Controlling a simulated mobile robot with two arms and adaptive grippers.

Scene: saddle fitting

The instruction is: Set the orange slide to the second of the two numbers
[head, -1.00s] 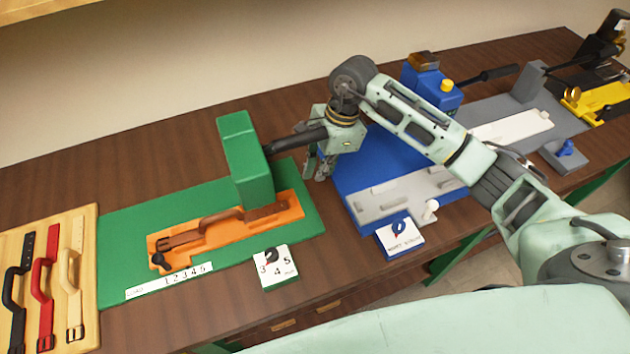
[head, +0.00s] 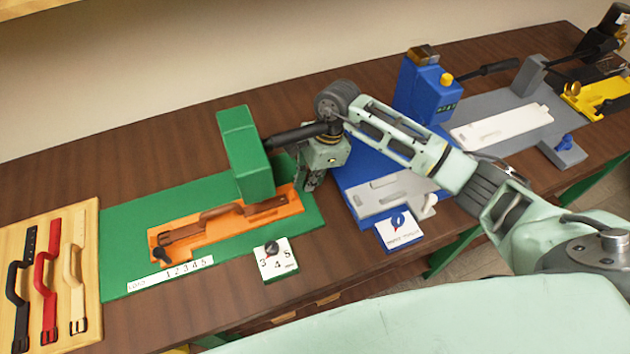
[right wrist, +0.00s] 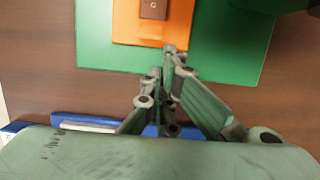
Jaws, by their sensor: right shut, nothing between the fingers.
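The orange slide (head: 218,238) lies on the green base plate (head: 118,230), with a brown strap (head: 195,228) on it and a black knob (head: 160,254) at its left end. A white scale strip (head: 172,275) marked 1 to 5 lies along the plate's front edge. A white card (head: 277,262) with a dial and the numbers 3, 4, 5 stands in front. My right gripper (head: 308,186) is shut and empty, above the right end of the green plate. In the right wrist view its fingertips (right wrist: 172,50) meet close to the slide's end (right wrist: 140,22). My left gripper is not in view.
A green block-shaped press (head: 245,155) stands over the slide's right part. A wooden board (head: 88,215) with black, red and cream straps is at left. A blue station (head: 350,170) with a grey slide (head: 385,195) stands to the right.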

